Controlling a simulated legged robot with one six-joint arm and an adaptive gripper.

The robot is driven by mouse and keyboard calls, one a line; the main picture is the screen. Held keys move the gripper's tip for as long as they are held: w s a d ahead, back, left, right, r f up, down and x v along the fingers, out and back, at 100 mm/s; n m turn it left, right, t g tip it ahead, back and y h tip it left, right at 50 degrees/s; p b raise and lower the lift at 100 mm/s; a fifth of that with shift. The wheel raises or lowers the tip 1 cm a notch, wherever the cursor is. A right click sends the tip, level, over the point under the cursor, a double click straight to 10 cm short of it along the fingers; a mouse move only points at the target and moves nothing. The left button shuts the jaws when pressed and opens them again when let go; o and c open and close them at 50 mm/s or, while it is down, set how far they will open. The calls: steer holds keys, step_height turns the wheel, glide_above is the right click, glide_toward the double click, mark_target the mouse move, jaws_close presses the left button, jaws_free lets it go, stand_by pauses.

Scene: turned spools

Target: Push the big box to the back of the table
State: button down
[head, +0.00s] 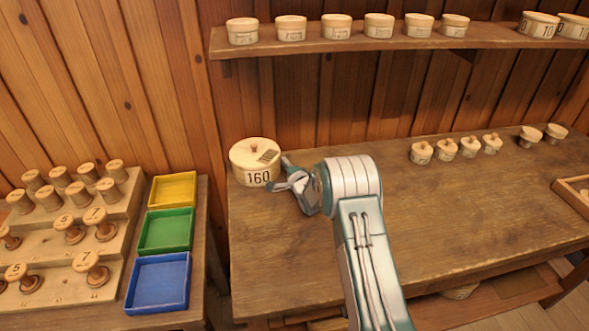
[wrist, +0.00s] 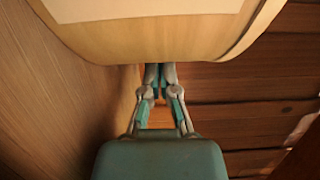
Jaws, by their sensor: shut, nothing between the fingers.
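The big box (head: 250,165) is a round, pale wooden box with a knobbed lid and "160" on its side. It stands upright at the back left corner of the table (head: 420,225), close to the plank wall. My gripper (head: 283,175) is at its right side, low, with the fingers pointing toward it. In the wrist view the box (wrist: 150,35) fills the top, and my shut, empty gripper (wrist: 160,72) reaches its edge. The fingertips are partly hidden there, so I cannot tell whether they touch it.
Several small lidded pots (head: 445,149) stand at the back right of the table. A shelf (head: 350,46) with several round boxes hangs above. Yellow, green and blue trays (head: 165,230) and a stepped spool rack (head: 70,225) are on the left. The table's middle and front are clear.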

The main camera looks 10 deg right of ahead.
steer(key=v, duration=1.1)
steer(key=shift+s+f, duration=0.1)
steer(key=shift+s, duration=0.2)
steer(key=s+d+r+n+g+h, duration=0.1)
steer(key=s+r+n+g+h, duration=0.2)
steer(key=s+r, duration=0.45)
steer(key=s+d+r+n+g+h, duration=0.15)
steer(key=s+r+n, duration=0.25)
steer(key=r, duration=0.7)
steer(key=s+a+r+n+g, duration=0.1)
steer(key=s+n+g, duration=0.2)
steer(key=s, duration=1.1)
steer(key=s+a+r+n+g, duration=0.2)
steer(key=s+n+g, duration=0.2)
steer(key=s, duration=1.1)
steer(key=shift+n, duration=0.5)
steer(key=shift+s+r, duration=0.15)
